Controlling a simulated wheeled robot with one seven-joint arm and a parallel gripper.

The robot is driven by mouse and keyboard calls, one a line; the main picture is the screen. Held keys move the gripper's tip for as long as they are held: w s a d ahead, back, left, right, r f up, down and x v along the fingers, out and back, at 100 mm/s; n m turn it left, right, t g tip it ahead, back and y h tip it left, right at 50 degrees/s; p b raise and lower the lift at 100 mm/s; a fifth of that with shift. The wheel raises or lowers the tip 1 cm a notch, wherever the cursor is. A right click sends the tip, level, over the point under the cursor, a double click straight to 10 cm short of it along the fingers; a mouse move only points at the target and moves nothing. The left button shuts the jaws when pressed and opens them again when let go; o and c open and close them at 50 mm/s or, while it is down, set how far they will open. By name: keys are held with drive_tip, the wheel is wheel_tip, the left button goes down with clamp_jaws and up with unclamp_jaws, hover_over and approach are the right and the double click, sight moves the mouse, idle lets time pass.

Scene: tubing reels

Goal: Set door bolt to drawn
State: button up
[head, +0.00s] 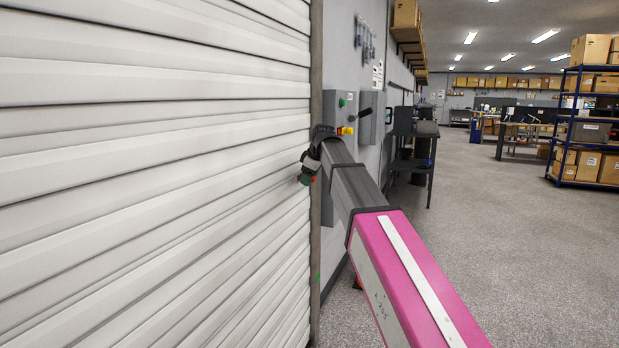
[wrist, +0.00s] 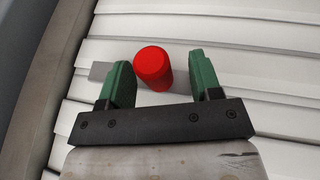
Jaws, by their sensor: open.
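The door is a white slatted roller shutter (head: 150,170) filling the left of the head view. A red cylindrical knob (wrist: 153,68), apparently the door bolt's handle, stands out from the white slats in the wrist view. A small grey plate (wrist: 100,71) shows on the slats to its left. My gripper (wrist: 161,72) is open, with one green finger on each side of the red knob and a visible gap to both. In the head view my gripper (head: 307,172) is close to the shutter's right edge. It mostly hides the bolt there, so its position is unclear.
A grey control box (head: 333,108) with green, red and yellow buttons is on the wall just beyond my gripper. A dark bench (head: 412,150) stands farther along the wall. A blue shelf with boxes (head: 586,130) is at the far right. The speckled floor (head: 500,240) is clear.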

drive_tip(key=v, duration=1)
drive_tip(key=shift+r, duration=0.35)
drive_tip(key=shift+s, duration=0.15)
drive_tip(key=s+d+f+m+g+h, duration=0.15)
drive_tip(key=d+f, duration=0.25)
drive_tip(key=f, duration=0.7)
drive_tip(key=s+d+f+m, duration=0.3)
drive_tip(key=d+f, duration=0.1)
drive_tip(key=f, duration=0.7)
drive_tip(key=s+d+f+m+h, duration=0.1)
drive_tip(key=s+d+f+m, duration=0.2)
drive_tip(key=f, duration=0.7)
drive_tip(key=s+d+f+m+g, duration=0.1)
drive_tip(key=s+d+f+m, duration=0.2)
drive_tip(key=s+d+f, duration=0.2)
drive_tip(key=s+d+f+m+g, duration=0.1)
drive_tip(key=s+d+f+m, duration=0.3)
drive_tip(key=s+f, duration=0.8)
wheel_tip(320, 180, down, 6)
drive_tip(key=shift+d+g+h, duration=0.35)
drive_tip(key=shift+d+h, duration=0.1)
drive_tip(key=shift+d, duration=0.7)
